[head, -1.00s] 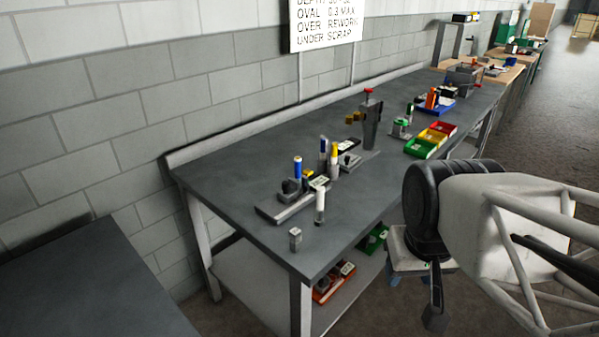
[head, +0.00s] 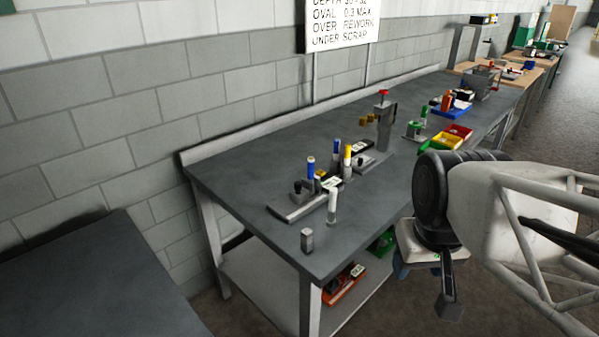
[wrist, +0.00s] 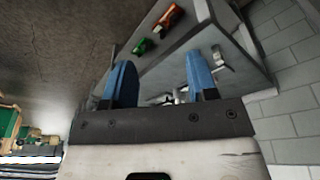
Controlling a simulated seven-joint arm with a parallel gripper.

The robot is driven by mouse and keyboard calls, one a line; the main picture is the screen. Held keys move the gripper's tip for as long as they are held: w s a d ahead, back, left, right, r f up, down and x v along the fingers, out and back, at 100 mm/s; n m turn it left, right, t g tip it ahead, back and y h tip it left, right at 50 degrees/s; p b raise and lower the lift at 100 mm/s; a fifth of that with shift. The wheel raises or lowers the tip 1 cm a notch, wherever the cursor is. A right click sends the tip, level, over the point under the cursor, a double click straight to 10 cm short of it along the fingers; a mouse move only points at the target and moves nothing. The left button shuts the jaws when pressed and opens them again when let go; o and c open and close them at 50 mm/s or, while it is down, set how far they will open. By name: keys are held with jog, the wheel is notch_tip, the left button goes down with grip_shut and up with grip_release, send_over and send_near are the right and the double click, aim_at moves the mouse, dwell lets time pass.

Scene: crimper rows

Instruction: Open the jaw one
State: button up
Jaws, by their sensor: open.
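Several fixtures stand on the grey workbench (head: 240,190) in the head view; I cannot tell which one is the jaw one. A tall grey press (head: 385,128) has a red top and a brass-coloured part at its left. Nearer is a low grey fixture (head: 290,213) with a black knob, beside blue-topped (head: 311,168) and yellow-topped (head: 347,162) cylinders. A small green-and-grey device (head: 415,129) stands farther back. My gripper (wrist: 161,82) has its two blue fingers wide apart and nothing between them. It is in front of the bench, apart from the fixtures.
A white cylinder (head: 332,206) and a small grey block (head: 307,239) stand near the bench's front edge. Yellow and red bins (head: 446,139) lie farther back. A dark surface (head: 90,280) is at lower left.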

jog(key=w+a+r+n, duration=0.25)
jog(key=w+n, duration=0.25)
jog(key=w, duration=0.7)
jog(key=n+g, duration=0.3)
jog(key=n, duration=1.3)
send_over(298, 183)
jog(key=f, duration=1.1)
jog(key=shift+s+d+f, duration=0.25)
jog(key=shift+d+f, duration=0.05)
jog(key=shift+f, duration=0.05)
jog(key=shift+w+a+f+n, duration=0.3)
jog(key=shift+w+f+n, duration=0.1)
jog(key=shift+n, duration=0.1)
jog(key=shift+f, duration=3.85)
jog(key=shift+c, duration=0.3)
